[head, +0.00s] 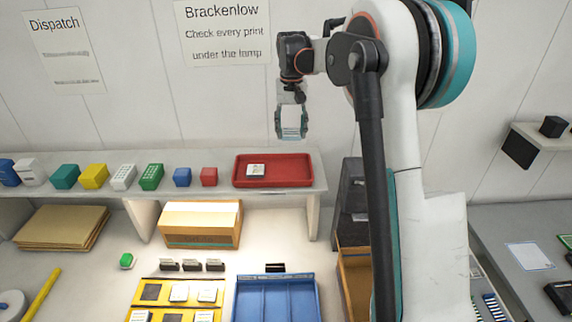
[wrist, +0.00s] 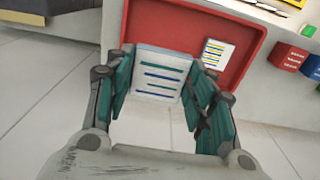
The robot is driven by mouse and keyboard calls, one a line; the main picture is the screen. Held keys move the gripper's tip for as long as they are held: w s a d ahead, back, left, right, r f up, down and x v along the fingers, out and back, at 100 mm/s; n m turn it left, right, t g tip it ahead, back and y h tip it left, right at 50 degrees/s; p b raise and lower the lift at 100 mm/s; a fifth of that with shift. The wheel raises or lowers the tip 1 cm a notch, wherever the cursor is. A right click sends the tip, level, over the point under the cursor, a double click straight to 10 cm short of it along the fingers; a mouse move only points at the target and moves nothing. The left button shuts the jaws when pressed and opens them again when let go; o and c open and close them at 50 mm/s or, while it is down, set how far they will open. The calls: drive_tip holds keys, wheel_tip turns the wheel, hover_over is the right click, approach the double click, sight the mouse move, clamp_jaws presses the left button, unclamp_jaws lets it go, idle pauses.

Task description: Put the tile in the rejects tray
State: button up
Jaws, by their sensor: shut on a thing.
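My gripper (head: 291,137) is raised in front of the back wall, above the shelf and the red tray (head: 300,172). In the wrist view my gripper (wrist: 165,110) is shut on a pale tile (wrist: 160,75) with blue and green lines, held between the teal finger pads. The held tile (head: 291,119) shows pale between the fingers in the head view. The red tray (wrist: 185,28) lies beyond the tile in the wrist view, and the tile overlaps it in the picture. Another small lined tile (head: 256,169) lies in the tray. No label shows on the tray.
Red (head: 209,176) and blue (head: 182,177) blocks stand left of the tray on the shelf (head: 225,196), with several more further left. Below are a cardboard box (head: 200,232), a blue divided tray (head: 275,300) and a yellow rack (head: 180,283).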

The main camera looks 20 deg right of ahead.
sight(290, 173)
wheel_tip(290, 173, down, 14)
drive_tip(key=shift+f+p, duration=0.25)
drive_tip(key=shift+p, duration=0.05)
drive_tip(key=o, duration=1.1)
